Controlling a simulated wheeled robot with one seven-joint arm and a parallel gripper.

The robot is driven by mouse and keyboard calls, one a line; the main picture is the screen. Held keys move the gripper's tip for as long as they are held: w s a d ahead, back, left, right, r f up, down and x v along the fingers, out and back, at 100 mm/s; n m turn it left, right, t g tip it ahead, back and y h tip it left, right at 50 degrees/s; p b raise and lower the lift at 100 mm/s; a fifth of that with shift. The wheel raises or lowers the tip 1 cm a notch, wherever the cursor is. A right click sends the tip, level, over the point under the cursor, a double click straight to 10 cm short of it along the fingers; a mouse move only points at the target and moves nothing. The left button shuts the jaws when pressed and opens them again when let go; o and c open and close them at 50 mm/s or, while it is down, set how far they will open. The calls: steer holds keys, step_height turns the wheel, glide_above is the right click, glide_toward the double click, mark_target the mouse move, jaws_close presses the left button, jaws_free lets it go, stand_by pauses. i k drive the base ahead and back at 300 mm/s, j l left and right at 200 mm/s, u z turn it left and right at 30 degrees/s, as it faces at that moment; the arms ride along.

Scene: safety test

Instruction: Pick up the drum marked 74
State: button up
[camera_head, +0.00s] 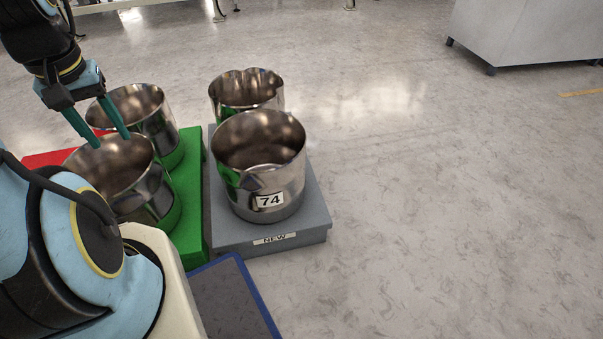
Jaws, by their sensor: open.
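The drum marked 74 (285,186) is a shiny open metal drum with a white label reading 74. It stands upright at the front of a grey platform (318,236) labelled NEW. My gripper (111,141) is open, with two teal fingers pointing down. It is to the left of the drum marked 74, apart from it, and appears over or at the rim of another metal drum (112,168) on the green platform (192,236). I cannot tell whether the fingers touch that rim. The fingers hold nothing that I can see.
A second drum (229,90) stands behind the drum marked 74 on the grey platform. Another drum (159,119) stands at the back of the green platform. A red surface (45,157) lies at the left. A blue-edged dark mat (222,297) is in front. The floor to the right is clear.

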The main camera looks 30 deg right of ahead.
mark_target(260, 155)
steer(key=k+l, duration=0.1)
steer(key=l, duration=0.3)
steer(key=l+u, duration=0.15)
steer(key=l, duration=0.25)
steer(key=k+l, duration=0.15)
steer(key=l, duration=0.2)
steer(key=k+l+u, duration=0.1)
steer(key=l, duration=0.3)
steer(key=k+l+u, duration=0.1)
steer(key=l, duration=0.3)
steer(key=k+l, duration=0.15)
steer(key=l, duration=0.2)
steer(key=u, duration=0.05)
